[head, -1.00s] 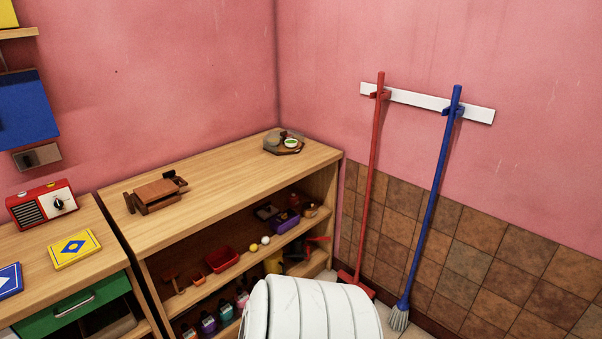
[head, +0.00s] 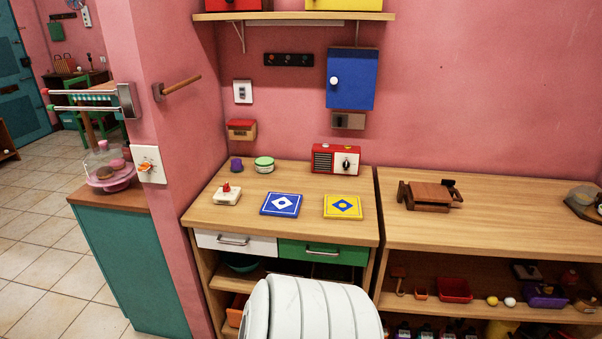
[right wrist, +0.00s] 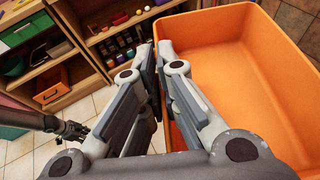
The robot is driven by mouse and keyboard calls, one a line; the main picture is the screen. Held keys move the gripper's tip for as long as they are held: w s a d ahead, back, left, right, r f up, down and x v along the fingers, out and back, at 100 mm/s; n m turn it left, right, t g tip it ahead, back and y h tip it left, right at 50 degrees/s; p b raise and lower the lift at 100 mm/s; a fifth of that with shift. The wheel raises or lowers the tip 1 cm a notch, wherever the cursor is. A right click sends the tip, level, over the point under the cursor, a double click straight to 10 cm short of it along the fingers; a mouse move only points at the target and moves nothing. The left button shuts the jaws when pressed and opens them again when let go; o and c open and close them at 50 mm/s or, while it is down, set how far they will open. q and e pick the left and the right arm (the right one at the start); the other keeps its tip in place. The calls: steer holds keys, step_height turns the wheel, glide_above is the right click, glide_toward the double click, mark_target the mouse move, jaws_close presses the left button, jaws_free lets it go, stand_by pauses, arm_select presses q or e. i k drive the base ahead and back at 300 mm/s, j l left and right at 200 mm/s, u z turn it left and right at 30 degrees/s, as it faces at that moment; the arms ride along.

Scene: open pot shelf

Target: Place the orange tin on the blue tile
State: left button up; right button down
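The blue tile (head: 281,204), with a white diamond, lies flat on the left cabinet top in the head view. Nothing is on it. I cannot pick out an orange tin with certainty; a small orange container (head: 421,294) stands on the right unit's shelf, too small to identify. My right gripper (right wrist: 157,48) shows in the right wrist view with its fingers close together and nothing between them. My left gripper (right wrist: 74,131) is small at the left of that view, its fingers unclear. Neither gripper shows in the head view.
A yellow tile (head: 343,207), a white-green tin (head: 264,165), a purple cup (head: 236,163), a white block with a red knob (head: 227,194) and a red radio (head: 336,159) share the cabinet top. A large orange bin (right wrist: 240,55) is beside my right gripper.

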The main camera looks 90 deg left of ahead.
mark_target(282, 202)
steer(key=u, duration=0.4)
steer(key=j+u, duration=0.1)
steer(key=u, duration=0.35)
steer(key=k+j+u, duration=0.1)
steer(key=u, duration=0.3)
steer(key=j+u, duration=0.1)
steer(key=u, duration=0.35)
steer(key=j+u, duration=0.1)
steer(key=j, duration=2.35)
